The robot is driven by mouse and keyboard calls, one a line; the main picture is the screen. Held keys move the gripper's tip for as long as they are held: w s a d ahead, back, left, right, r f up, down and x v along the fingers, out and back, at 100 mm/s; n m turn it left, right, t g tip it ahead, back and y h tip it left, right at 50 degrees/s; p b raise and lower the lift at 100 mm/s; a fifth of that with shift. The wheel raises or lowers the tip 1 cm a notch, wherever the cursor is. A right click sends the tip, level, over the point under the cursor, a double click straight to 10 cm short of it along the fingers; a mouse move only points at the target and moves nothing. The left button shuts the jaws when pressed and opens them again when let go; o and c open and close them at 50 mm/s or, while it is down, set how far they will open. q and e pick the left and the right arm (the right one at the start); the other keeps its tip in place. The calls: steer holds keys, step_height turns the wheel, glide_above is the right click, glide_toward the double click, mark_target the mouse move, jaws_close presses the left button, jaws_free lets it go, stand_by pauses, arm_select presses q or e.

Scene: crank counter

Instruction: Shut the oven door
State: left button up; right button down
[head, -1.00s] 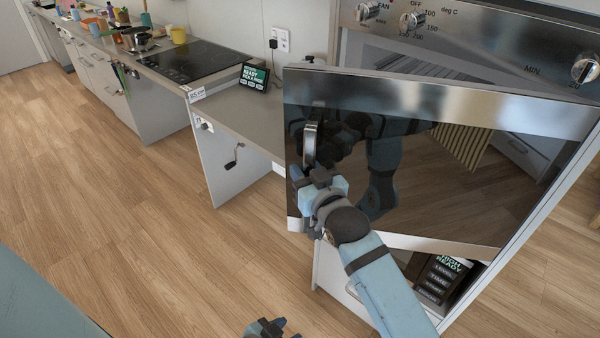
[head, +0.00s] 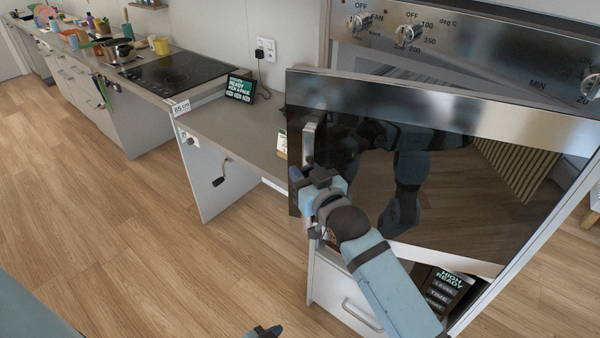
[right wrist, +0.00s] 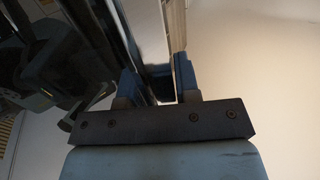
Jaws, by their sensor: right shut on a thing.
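The oven door (head: 450,190) has dark glass with steel bands and stands ajar in the head view, its left edge away from the oven (head: 400,62). An upright steel handle (head: 309,145) is near its left edge. My right gripper (head: 312,176) is at the lower part of the handle and shut on it. In the right wrist view its fingers (right wrist: 158,85) sit on both sides of the handle bar (right wrist: 177,40), with the dark door glass (right wrist: 105,30) at left. Only a bit of my left gripper (head: 265,331) shows at the bottom edge.
A drawer (head: 350,300) and a dark panel with lit labels (head: 445,287) are below the door. A counter (head: 230,130) with a small screen (head: 240,88), a hand crank (head: 221,175) and a hob (head: 178,75) is at left. The wood floor (head: 150,240) is clear.

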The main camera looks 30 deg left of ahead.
steer(key=shift+w+d+f, duration=0.25)
steer(key=shift+w+d, duration=0.15)
steer(key=c, duration=1.2)
jaws_free()
steer(key=shift+o, duration=1.4)
steer(key=shift+d, duration=0.25)
arm_select(q)
steer(key=shift+w+d+f+b, duration=0.1)
steer(key=shift+d+f+b, duration=0.1)
steer(key=shift+f+b, duration=0.35)
steer(key=shift+w+d+f+b, duration=0.1)
steer(key=shift+d+f+b, duration=0.05)
steer(key=shift+f+b, duration=0.4)
arm_select(e)
steer(key=v, duration=1.3)
steer(key=shift+s+d, duration=0.25)
steer(key=shift+s, duration=0.1)
steer(key=shift+r, duration=0.15)
